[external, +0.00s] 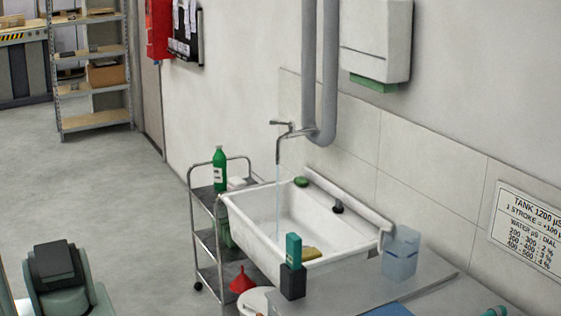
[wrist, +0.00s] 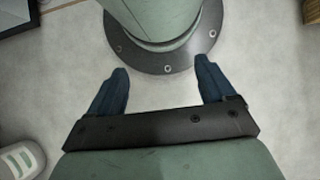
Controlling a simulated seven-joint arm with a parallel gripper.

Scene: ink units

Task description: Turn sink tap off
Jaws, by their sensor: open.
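The sink tap (external: 297,133) is on the wall above the white sink (external: 262,238) in the external view. Its small lever (external: 280,123) sits on top, pointing left. A thin stream of water (external: 278,195) runs from the spout down into the basin. My gripper (wrist: 162,72) shows in the wrist view with its two dark blue fingers spread apart and nothing between them. It points at the round bolted foot of my own base, over pale floor. The tap and sink are not in the wrist view. Part of my arm shows at the lower left of the external view, well away from the tap.
Grey pipes (external: 327,75) run down the wall beside the tap. A trolley (external: 205,235) with a green bottle (external: 219,168) stands left of the sink. A counter with a clear blue container (external: 400,253) is at the right. Open floor (external: 110,200) lies left of the trolley.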

